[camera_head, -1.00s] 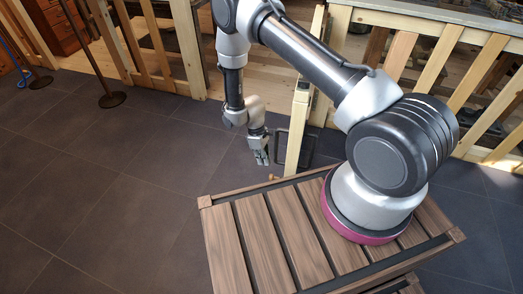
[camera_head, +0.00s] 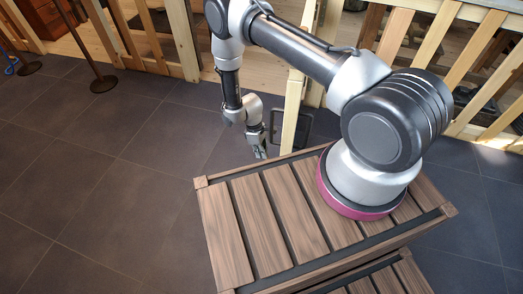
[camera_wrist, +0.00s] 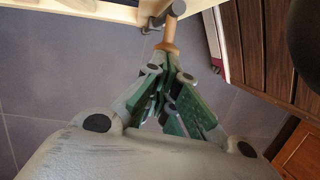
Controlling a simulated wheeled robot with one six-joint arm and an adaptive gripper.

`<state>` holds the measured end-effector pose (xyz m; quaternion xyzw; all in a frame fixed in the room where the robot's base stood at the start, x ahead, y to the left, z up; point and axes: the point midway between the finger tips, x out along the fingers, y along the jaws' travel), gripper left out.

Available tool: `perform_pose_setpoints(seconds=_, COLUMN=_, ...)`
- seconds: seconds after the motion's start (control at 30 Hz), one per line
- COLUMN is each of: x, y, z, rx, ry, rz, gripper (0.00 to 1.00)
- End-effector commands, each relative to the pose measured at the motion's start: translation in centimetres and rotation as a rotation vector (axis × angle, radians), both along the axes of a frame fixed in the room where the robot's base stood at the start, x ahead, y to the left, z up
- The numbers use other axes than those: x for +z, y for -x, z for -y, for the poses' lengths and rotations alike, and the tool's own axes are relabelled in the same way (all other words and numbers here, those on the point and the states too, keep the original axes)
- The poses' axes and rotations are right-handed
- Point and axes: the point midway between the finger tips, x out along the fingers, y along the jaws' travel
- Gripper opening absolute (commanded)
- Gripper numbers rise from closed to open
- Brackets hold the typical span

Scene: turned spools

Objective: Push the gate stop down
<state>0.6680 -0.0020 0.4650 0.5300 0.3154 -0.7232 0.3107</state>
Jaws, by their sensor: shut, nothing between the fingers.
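The gate (camera_head: 291,118) stands edge-on behind my base in the head view, a pale wooden post with a dark frame beside it. In the wrist view, what looks like the gate stop (camera_wrist: 169,36) is a brown wooden piece with a flared end, by a grey metal fitting (camera_wrist: 166,14) at the gate's pale lower rail. My gripper (camera_wrist: 170,95) is shut and empty, with the stop just beyond its fingers; I cannot tell whether they touch. In the head view my gripper (camera_head: 260,152) points down left of the gate post, low behind my slatted deck. The stop is hidden there.
A slatted wooden fence (camera_head: 430,55) runs along the back and right. Two dark stanchions stand at the far left, the nearer one (camera_head: 104,84) on a round base. Dark tiled floor (camera_head: 110,190) is open at the left.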

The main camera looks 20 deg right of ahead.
Motion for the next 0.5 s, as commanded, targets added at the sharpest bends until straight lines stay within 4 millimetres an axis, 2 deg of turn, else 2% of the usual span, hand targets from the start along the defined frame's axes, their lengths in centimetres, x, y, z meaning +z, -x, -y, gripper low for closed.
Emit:
perform_pose_setpoints(seconds=0.03, x=-0.9, y=0.1, z=0.1, rx=0.000, ry=0.001, rz=-0.002, gripper=0.00)
perform_pose_setpoints(seconds=0.13, x=-1.8, y=0.1, z=0.0, rx=0.000, ry=0.001, rz=-0.001, gripper=0.00)
perform_pose_setpoints(seconds=0.5, x=-1.7, y=0.0, z=0.0, rx=0.000, ry=-0.002, rz=0.003, gripper=0.00)
